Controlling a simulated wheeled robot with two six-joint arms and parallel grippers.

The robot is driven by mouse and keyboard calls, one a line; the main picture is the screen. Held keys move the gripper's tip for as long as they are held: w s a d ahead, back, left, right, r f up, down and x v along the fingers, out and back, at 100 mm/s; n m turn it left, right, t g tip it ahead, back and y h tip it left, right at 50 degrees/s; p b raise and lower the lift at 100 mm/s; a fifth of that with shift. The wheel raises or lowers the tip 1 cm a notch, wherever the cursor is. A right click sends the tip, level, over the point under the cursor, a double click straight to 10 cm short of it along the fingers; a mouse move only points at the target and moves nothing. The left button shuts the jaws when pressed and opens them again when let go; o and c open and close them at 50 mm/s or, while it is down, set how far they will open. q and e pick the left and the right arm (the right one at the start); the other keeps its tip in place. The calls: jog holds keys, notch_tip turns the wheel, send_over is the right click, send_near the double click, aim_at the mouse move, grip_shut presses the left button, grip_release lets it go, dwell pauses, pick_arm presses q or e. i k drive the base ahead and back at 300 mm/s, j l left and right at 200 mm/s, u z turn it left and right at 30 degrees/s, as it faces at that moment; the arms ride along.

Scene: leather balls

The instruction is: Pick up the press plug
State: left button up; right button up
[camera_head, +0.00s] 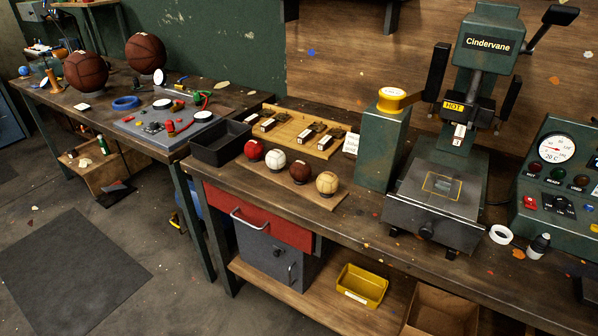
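The green press labelled Cindervane (487,45) stands at the right of the workbench, with a yellow HOT label (459,108) and a grey bed plate (438,188) at its base. I cannot make out a plug for the press with certainty. A small dark piece (590,289) shows at the bench's front edge at the far right, cut off by the frame, and I cannot tell what it is. Neither of my grippers is in view.
A control box with a gauge (553,148) stands right of the press. Small balls (300,171) sit on a board at left. A yellow bin (362,287) is on the lower shelf.

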aim_at(536, 249)
jog(key=z, duration=1.6)
